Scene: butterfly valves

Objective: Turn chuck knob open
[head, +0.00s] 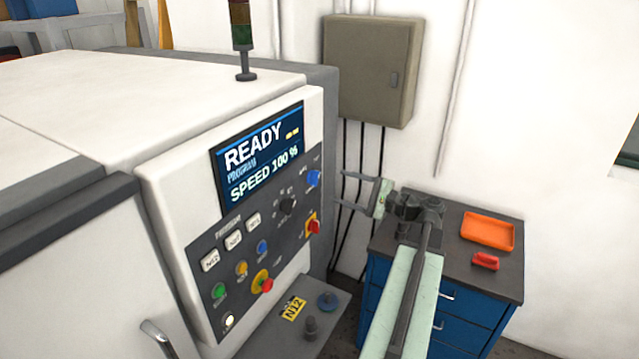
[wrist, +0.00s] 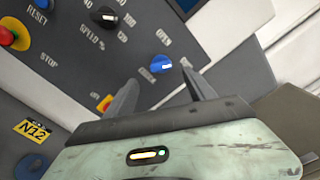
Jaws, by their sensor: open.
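The blue chuck knob (head: 313,178) is at the upper right of the machine's dark control panel. In the wrist view the blue knob (wrist: 160,64) lies between and just beyond my fingertips, with a white mark toward its right side. The word OPEN is printed near it on the panel; the other label beside it is hard to read. My gripper (head: 341,190) is open and empty, its two fingers pointing left at the panel. In the wrist view my gripper (wrist: 158,80) has one finger on each side below the knob, apparently apart from it.
A black speed knob (head: 288,205) and a red switch on yellow (head: 313,227) are close by. A red emergency stop (head: 266,285) is lower. The screen (head: 260,155) reads READY, SPEED 100 %. A blue cabinet (head: 480,322) carrying an orange tray (head: 488,246) stands right.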

